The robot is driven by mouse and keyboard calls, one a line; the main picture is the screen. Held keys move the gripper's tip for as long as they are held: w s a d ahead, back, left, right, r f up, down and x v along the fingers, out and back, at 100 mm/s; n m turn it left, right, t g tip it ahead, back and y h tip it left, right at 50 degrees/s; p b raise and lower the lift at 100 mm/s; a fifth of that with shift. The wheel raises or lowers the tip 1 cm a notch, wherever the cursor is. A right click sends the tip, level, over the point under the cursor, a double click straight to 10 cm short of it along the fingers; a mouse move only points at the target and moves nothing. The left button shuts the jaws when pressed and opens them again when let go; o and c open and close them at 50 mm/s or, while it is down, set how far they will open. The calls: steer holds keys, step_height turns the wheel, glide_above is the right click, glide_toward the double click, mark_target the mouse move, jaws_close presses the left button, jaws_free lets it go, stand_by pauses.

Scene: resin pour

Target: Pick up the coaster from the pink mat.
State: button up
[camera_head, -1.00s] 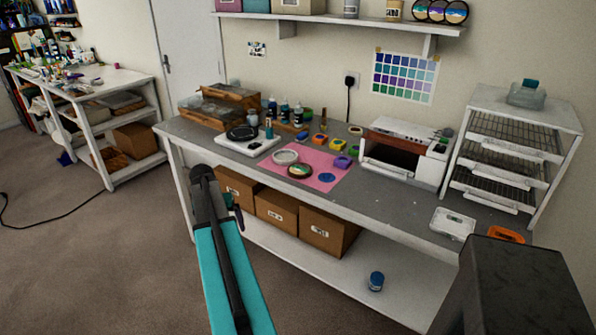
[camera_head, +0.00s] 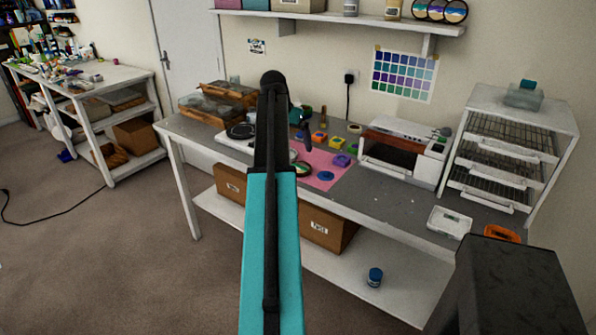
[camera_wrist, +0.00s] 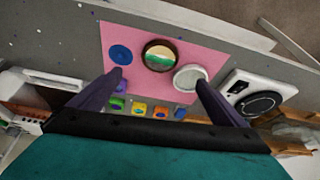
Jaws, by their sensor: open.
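The coaster (camera_wrist: 159,56) is a round disc with a dark rim and tan, white and green bands. It lies flat on the pink mat (camera_wrist: 206,40). In the head view the coaster (camera_head: 304,169) shows just right of my arm, which hides part of the mat (camera_head: 330,160). My gripper (camera_wrist: 160,78) is open and empty above the mat. In the wrist view its two dark fingers lie either side of the space just below the coaster, apart from it. In the head view my gripper (camera_head: 303,118) is partly hidden by my arm.
On the mat, a blue disc (camera_wrist: 120,55) and a pale round dish (camera_wrist: 188,77) flank the coaster. Several small coloured blocks stand along one side. A white device with a black disc (camera_wrist: 252,95) and a white oven-like box (camera_head: 402,150) stand nearby.

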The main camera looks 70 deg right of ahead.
steer(key=p, duration=0.2)
glide_toward(299, 167)
steer(key=shift+x, duration=1.15)
steer(key=shift+a, duration=0.1)
steer(key=shift+f, duration=0.15)
steer(key=shift+p+x, duration=1)
steer(key=shift+x, duration=1.5)
steer(key=c, duration=1.2)
